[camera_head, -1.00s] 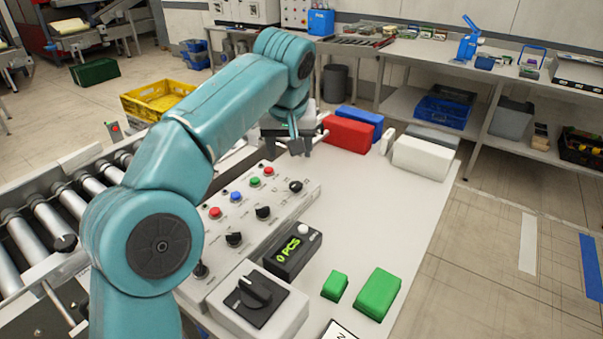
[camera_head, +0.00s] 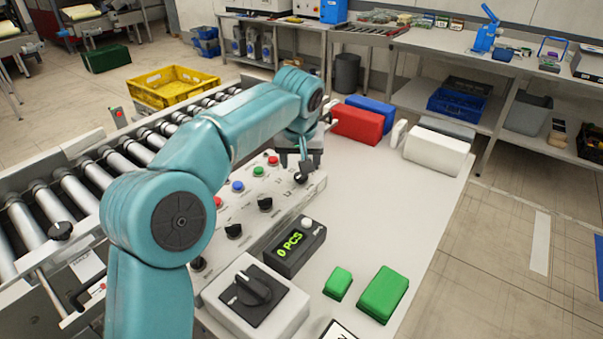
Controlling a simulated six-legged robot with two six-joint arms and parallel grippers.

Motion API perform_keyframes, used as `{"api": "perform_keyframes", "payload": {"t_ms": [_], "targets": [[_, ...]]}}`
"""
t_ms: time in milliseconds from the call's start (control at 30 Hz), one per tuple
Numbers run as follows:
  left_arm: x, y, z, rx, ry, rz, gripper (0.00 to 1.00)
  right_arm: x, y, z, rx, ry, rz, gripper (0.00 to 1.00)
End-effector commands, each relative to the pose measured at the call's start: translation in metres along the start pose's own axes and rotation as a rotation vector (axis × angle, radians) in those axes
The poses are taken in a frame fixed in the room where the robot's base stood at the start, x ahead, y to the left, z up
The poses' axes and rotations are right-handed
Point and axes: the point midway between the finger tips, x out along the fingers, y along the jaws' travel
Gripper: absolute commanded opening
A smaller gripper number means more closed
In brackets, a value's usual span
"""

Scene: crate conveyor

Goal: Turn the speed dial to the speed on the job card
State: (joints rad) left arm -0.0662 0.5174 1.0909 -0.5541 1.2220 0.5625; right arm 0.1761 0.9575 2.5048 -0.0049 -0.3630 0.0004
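A white box at the front carries a large black dial (camera_head: 252,291) with a white pointer mark. The sloping control panel (camera_head: 275,209) behind it has several small black knobs and coloured buttons. No label shows which one is the speed dial. A white card with a dark border (camera_head: 339,331) is cut off by the bottom edge, so its text cannot be read. My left gripper (camera_head: 300,162) is at the panel's far right end, fingers apart, just above a black knob (camera_head: 301,179). Contact with the knob cannot be made out. My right gripper is out of view.
A black counter (camera_head: 295,246) reads "0 PCS". Two green blocks (camera_head: 382,295) lie right of it. Red (camera_head: 357,124), blue and white blocks stand at the table's back. A roller conveyor (camera_head: 75,207) runs along the left, with a yellow crate (camera_head: 172,86) beyond. The table's middle is clear.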

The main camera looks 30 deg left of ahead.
Motion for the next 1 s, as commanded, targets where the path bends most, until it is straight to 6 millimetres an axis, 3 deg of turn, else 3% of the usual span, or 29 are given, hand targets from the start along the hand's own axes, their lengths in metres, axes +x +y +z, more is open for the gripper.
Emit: {"api": "perform_keyframes", "payload": {"t_ms": [100,300,667,833,1000], "targets": [[0.026,0.000,0.000,-0.001,-0.002,-0.002,0.61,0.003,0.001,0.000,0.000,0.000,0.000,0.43],[0.050,0.000,-0.002,-0.001,0.001,-0.001,0.61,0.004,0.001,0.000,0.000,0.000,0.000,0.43],[0.055,0.001,-0.003,-0.001,0.001,0.000,0.61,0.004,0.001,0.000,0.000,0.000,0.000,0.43],[0.055,0.001,-0.003,-0.001,0.001,0.000,0.06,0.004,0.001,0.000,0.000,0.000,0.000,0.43],[0.055,0.001,-0.003,0.002,0.001,0.001,0.05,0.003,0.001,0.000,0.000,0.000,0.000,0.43]]}}
